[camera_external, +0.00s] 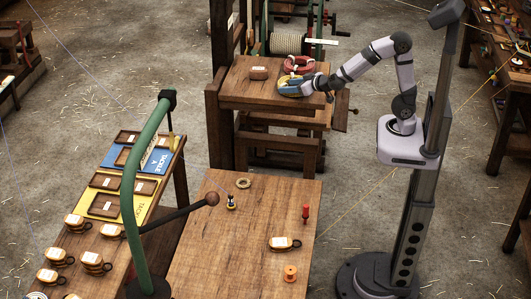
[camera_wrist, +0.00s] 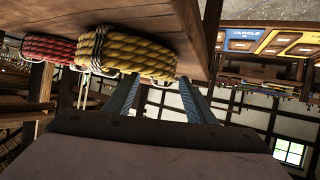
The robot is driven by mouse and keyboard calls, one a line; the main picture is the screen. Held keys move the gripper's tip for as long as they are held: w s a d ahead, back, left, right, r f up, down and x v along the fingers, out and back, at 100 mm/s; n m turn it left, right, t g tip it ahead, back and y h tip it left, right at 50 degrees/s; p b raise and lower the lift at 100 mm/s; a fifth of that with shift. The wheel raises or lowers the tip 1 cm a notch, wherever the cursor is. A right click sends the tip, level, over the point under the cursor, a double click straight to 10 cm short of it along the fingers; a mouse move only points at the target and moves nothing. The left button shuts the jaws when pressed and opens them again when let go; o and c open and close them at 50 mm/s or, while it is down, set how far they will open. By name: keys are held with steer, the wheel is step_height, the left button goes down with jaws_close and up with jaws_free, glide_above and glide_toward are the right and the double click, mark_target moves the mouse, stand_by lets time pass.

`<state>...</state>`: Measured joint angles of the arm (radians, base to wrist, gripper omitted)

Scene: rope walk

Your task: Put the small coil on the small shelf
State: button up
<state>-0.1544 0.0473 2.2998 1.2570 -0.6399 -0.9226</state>
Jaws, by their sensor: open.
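The left finger appears close to the coil; contact cannot be told. A small tan ring-shaped coil (camera_external: 243,183) lies on the front table. I cannot tell which surface is the small shelf.
A green curved post (camera_external: 131,190) stands beside the left bench with trays and labelled bundles.

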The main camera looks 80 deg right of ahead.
steer(key=p+v, duration=0.1)
steer(key=v, duration=1)
steer(key=shift+s+p, duration=0.2)
steer(key=shift+p, duration=0.1)
steer(key=s+a+f+n+g+y, duration=0.25)
steer(key=a+f+n+y, duration=0.25)
steer(key=a+f+y, duration=0.45)
steer(key=s+d+f+g+h, duration=0.1)
steer(key=s+d+f+g, duration=0.2)
steer(key=s, duration=0.4)
steer(key=s+d+f+g+h, duration=0.2)
steer(key=s+d+f+g, duration=0.2)
steer(key=s, duration=0.4)
step_height(320, 180, down, 2)
steer(key=shift+d+f+g, duration=0.15)
steer(key=shift+d+g, duration=0.2)
steer(key=shift+g, duration=0.4)
